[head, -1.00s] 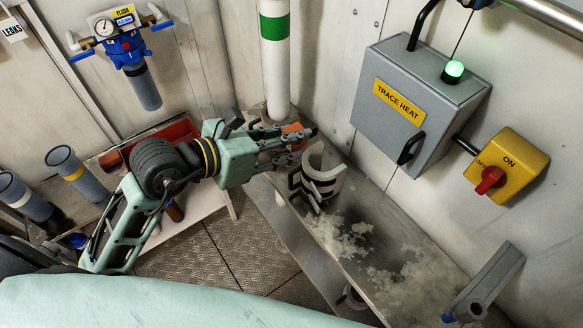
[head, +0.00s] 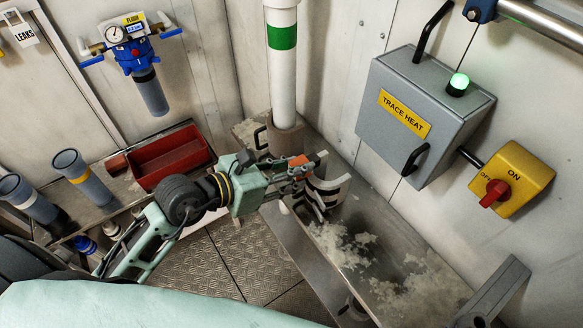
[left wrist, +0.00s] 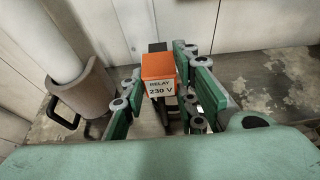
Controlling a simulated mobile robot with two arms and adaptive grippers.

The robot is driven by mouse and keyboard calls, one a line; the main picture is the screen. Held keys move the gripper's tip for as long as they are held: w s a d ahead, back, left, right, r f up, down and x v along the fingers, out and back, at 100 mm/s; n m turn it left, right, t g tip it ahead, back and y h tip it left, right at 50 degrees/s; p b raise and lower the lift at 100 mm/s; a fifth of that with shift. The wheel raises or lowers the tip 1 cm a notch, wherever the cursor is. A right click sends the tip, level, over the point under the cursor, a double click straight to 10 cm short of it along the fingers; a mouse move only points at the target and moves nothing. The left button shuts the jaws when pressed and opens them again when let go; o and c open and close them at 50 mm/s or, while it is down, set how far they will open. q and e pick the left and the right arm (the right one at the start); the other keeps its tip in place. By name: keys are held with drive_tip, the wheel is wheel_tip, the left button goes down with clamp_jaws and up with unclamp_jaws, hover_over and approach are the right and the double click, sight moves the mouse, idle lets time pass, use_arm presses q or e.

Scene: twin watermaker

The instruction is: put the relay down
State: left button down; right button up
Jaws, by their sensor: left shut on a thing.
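The relay (left wrist: 159,75) is a small orange block with a white label reading "RELAY 230 V". In the left wrist view it sits between the fingers of my left gripper (left wrist: 160,95). In the head view the orange relay (head: 298,161) shows at the fingertips of my left gripper (head: 300,172), which is shut on it. The gripper is over the metal bench (head: 345,215), close to a light half-round clamp (head: 330,188). I cannot tell whether the relay touches anything below. My right gripper is not in view.
A white pipe with a green band (head: 282,70) stands in a brown collar (head: 285,138) behind the gripper. Pale crust (head: 345,245) lies on the bench. A grey trace heat box (head: 420,115) hangs on the wall at right. A red tray (head: 168,158) is at left.

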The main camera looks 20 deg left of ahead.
use_arm(q)
drive_tip(key=shift+f, duration=0.3)
drive_tip(key=c, duration=1.4)
unclamp_jaws()
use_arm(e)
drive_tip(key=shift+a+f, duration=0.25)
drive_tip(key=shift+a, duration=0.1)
use_arm(q)
drive_tip(key=shift+r, duration=0.1)
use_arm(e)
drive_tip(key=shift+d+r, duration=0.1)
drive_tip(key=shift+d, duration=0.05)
use_arm(q)
drive_tip(key=v, duration=0.4)
drive_tip(key=p+v, duration=0.1)
drive_tip(key=v, duration=0.3)
drive_tip(key=r+v, duration=0.1)
drive_tip(key=v, duration=0.3)
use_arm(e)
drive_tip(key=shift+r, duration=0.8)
